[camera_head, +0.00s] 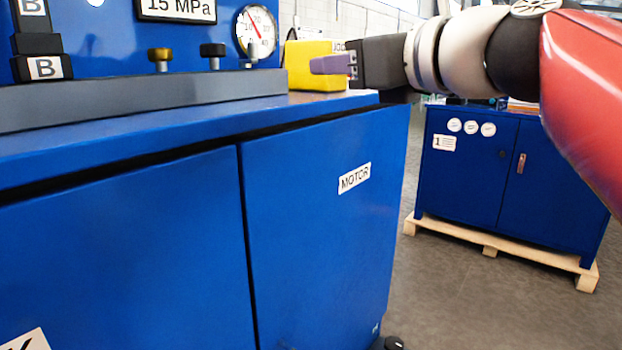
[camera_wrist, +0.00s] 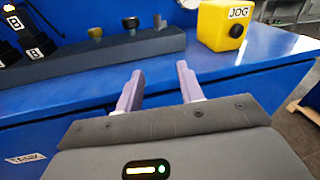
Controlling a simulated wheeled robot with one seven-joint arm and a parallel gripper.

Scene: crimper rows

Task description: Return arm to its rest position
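My gripper (camera_wrist: 160,90) shows in the wrist view with its two purple fingers apart and nothing between them. It is over the front edge of the blue cabinet top. In the head view my gripper (camera_head: 330,65) is seen from the side, in front of the yellow JOG box (camera_head: 300,70), partly covering it. The JOG box also shows in the wrist view (camera_wrist: 215,30), to the right of the fingers, with a black button on its face. I cannot tell from the head view how far the fingers are from the box.
The blue cabinet (camera_head: 320,230) with a MOTOR label fills the left and middle. On it are a grey ledge with knobs (camera_head: 212,52), a gauge (camera_head: 256,30) and B-marked blocks (camera_head: 42,68). Another blue cabinet (camera_head: 470,180) stands on a pallet at right. Grey floor lies between them.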

